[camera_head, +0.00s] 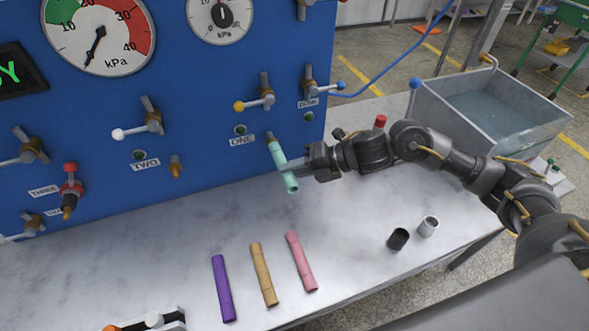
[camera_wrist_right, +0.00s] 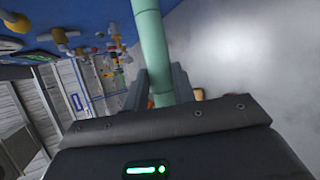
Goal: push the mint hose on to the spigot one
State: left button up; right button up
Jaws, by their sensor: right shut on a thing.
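The mint hose (camera_head: 278,156) is a short light-green tube, tilted, with its upper end at the blue panel under the label ONE. Spigot one (camera_head: 269,135) is a small stub there, mostly hidden; the hose's upper end meets or overlaps it, and I cannot tell whether it is pushed on. My right gripper (camera_head: 290,168) is shut on the hose at its lower half, coming from the right. In the right wrist view the mint hose (camera_wrist_right: 150,45) runs up from between the fingers (camera_wrist_right: 160,90).
Purple (camera_head: 223,288), tan (camera_head: 263,274) and pink (camera_head: 301,262) hoses lie on the pale bench (camera_head: 190,230). Two small cups (camera_head: 398,239) stand at right. Spigot two (camera_head: 175,167) is bare. A yellow-knobbed valve (camera_head: 255,104) sits above spigot one. A grey water basin (camera_head: 480,125) is beyond my arm.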

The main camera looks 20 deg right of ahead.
jog(key=shift+w+r, duration=0.1)
jog(key=shift+w, duration=0.15)
dwell(0.4)
jog(key=o, duration=1.1)
jog(key=shift+w, duration=0.15)
jog(key=shift+c, duration=0.2)
jog(key=b+v, duration=0.3)
jog(key=v, duration=0.7)
jog(key=shift+s+d, duration=0.25)
jog(key=shift+d, duration=0.1)
jog(key=shift+r, duration=0.1)
